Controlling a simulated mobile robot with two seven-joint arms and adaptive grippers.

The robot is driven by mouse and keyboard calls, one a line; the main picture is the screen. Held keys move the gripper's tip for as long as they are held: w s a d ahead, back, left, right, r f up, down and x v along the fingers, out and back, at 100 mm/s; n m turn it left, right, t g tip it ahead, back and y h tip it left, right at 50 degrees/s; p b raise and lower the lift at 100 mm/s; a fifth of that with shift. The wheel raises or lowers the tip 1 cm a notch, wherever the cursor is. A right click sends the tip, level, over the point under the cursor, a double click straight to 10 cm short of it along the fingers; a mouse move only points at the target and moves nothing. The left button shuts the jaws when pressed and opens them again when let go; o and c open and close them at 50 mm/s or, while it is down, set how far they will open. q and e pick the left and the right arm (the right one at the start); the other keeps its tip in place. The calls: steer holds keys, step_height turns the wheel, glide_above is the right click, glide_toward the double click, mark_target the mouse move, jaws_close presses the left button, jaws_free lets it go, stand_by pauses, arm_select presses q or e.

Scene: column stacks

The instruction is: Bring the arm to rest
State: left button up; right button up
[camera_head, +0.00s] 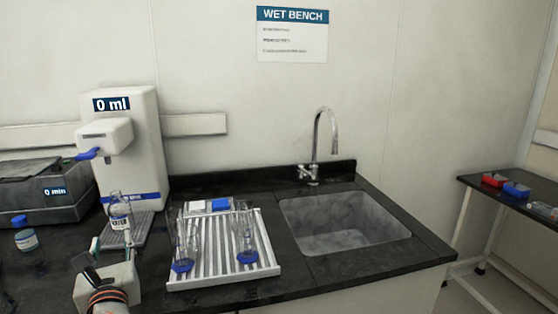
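My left gripper (112,238) comes in at the lower left, its fingers apart with nothing seen between them. Just beyond it, a clear labelled bottle (120,215) stands by the white dispenser's drip tray, below the blue-levered spout. Whether the gripper touches this bottle cannot be told. My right gripper is out of view.
The white dispenser (140,150) reads "0 ml". A grey machine (60,205) reading "0 min" and a blue-capped bottle (26,238) are at left. A white rack (215,280) holds blue-based glassware (247,245). A sink (385,230) is at right; a side table (535,185) stands farther right.

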arm_select(q)
steer(key=s+d+r+m+t+h, duration=0.1)
steer(key=s+d+r+m+t, duration=0.3)
steer(key=m, duration=0.3)
steer(key=s+d+r+m+t+h, duration=0.2)
steer(key=s+d+r+m+t, duration=0.15)
steer(key=r+m, duration=0.35)
steer(key=s+d+f+m+g+h, duration=0.1)
steer(key=d+f+m+h, duration=0.2)
steer(key=d+m+h, duration=0.55)
steer(key=s+d+f+m+g+h, duration=0.1)
steer(key=d+f+m+h, duration=0.35)
steer(key=m, duration=0.75)
steer(key=s+f+m+g+y, duration=0.3)
steer(key=f+m+g, duration=0.6)
steer(key=f, duration=0.9)
steer(key=s+a+f+m+g+y, duration=0.3)
steer(key=s+a+f+y, duration=0.3)
steer(key=a, duration=0.4)
steer(key=s+a+f+m+g+y, duration=0.2)
steer(key=s+a+f+y, duration=0.1)
steer(key=s+a+f, duration=0.5)
steer(key=w+d+f+n+t+h, duration=0.2)
steer(key=d+f+h, duration=0.5)
steer(key=d+f, duration=0.5)
steer(key=d+t, duration=0.1)
steer(key=d, duration=0.2)
steer(key=shift+f, duration=0.25)
